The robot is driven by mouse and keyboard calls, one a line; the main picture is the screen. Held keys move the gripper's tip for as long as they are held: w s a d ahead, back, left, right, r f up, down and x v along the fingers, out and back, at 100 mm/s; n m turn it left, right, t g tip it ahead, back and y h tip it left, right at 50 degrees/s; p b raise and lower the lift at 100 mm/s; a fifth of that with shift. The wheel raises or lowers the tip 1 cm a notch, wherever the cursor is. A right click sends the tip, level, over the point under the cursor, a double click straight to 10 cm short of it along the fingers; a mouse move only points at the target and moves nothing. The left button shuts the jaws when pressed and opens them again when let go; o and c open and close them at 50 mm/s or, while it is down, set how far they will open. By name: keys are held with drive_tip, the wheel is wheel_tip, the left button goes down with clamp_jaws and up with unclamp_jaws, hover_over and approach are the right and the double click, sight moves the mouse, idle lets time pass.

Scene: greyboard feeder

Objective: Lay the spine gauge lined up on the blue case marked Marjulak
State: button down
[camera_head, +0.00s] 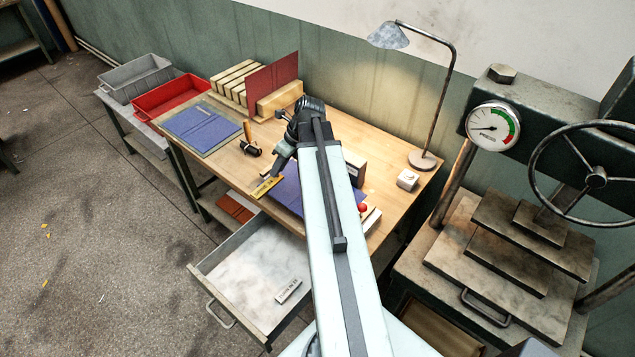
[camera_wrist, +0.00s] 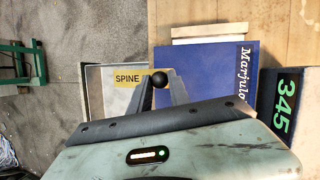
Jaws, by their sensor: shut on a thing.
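My gripper (camera_head: 277,167) is shut on the spine gauge (camera_head: 267,186), a yellow strip. In the wrist view the gauge (camera_wrist: 127,78) reads "SPINE" and has a black round knob (camera_wrist: 159,79) between my fingertips (camera_wrist: 160,84). The blue case (camera_wrist: 215,70) lies flat on the bench, its white "Marjulak" lettering partly cut off by my gripper body. The gauge shows at the case's left edge in that view, mostly over the open drawer. I cannot tell its height. In the head view my arm hides much of the case (camera_head: 289,190).
A dark box (camera_wrist: 284,100) marked 345 stands beside the case. An open drawer (camera_head: 235,262) juts from the bench front. Another blue cover (camera_head: 200,128), a dark-headed tool (camera_head: 250,147), a lamp (camera_head: 422,160) and a white block (camera_head: 407,180) are on the bench. A press (camera_head: 515,240) stands right.

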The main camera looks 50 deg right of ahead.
drive_tip(key=s+d, duration=0.2)
drive_tip(key=d, duration=0.1)
drive_tip(key=s+d, duration=0.2)
drive_tip(key=d, duration=0.2)
drive_tip(key=s+d+f+b, duration=0.1)
drive_tip(key=s+d, duration=0.2)
drive_tip(key=shift+d+f, duration=0.1)
drive_tip(key=shift+d, duration=0.3)
drive_tip(key=f+b, duration=0.2)
drive_tip(key=d+f+b, duration=0.1)
drive_tip(key=shift+s+f+b, duration=0.3)
drive_tip(key=shift+s+b, duration=0.05)
drive_tip(key=shift+f, duration=0.25)
drive_tip(key=shift+r, duration=0.25)
drive_tip(key=shift+f, duration=0.25)
drive_tip(key=c, duration=1.2)
unclamp_jaws()
drive_tip(key=shift+r, duration=0.1)
